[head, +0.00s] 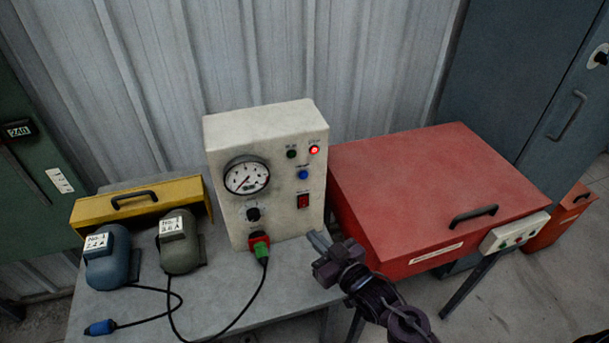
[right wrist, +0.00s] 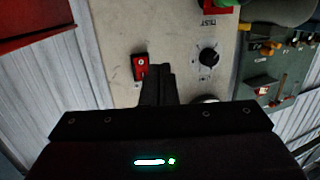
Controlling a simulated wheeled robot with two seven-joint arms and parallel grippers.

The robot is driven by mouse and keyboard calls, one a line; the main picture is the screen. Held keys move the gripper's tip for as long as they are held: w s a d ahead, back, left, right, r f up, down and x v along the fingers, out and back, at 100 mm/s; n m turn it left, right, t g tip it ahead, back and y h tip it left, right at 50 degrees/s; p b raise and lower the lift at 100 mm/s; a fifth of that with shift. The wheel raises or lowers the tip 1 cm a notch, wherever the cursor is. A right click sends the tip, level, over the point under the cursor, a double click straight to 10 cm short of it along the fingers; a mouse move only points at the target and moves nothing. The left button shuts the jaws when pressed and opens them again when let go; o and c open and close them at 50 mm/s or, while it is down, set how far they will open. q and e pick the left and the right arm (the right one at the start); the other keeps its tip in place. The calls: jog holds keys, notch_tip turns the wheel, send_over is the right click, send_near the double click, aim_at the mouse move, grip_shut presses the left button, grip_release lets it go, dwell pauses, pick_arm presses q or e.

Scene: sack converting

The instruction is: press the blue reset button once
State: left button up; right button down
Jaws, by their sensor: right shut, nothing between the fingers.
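The blue reset button (head: 303,174) is on the front of a cream control box (head: 228,140), below a red lit lamp (head: 314,149) and above a red rocker switch (head: 303,200). My right gripper (head: 319,240) is shut and empty, in front of the box's lower right part, lower in the picture than the button. In the right wrist view the fingers (right wrist: 160,72) point at the panel, beside the rocker switch (right wrist: 140,66). The blue button does not show in that view. My left gripper is not in view.
The box stands on a grey table (head: 215,290). A black knob (head: 253,214), a gauge (head: 246,177) and a green plug (head: 260,246) with a cable are on its front. A red cabinet (head: 430,180) stands close at right; two motors (head: 108,262) sit at left.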

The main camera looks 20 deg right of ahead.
aim_at(304, 175)
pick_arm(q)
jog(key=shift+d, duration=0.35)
pick_arm(e)
jog(key=s+r+n+t+y, duration=0.2)
jog(key=r+t+y, duration=0.3)
jog(key=r+y, duration=0.3)
notch_tip(304, 175, up, 2)
jog(key=shift+s+d+n+t, duration=0.3)
jog(key=shift+s+d, duration=0.1)
jog(key=shift+s, duration=0.1)
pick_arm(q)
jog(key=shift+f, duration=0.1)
pick_arm(e)
jog(key=shift+w, duration=0.15)
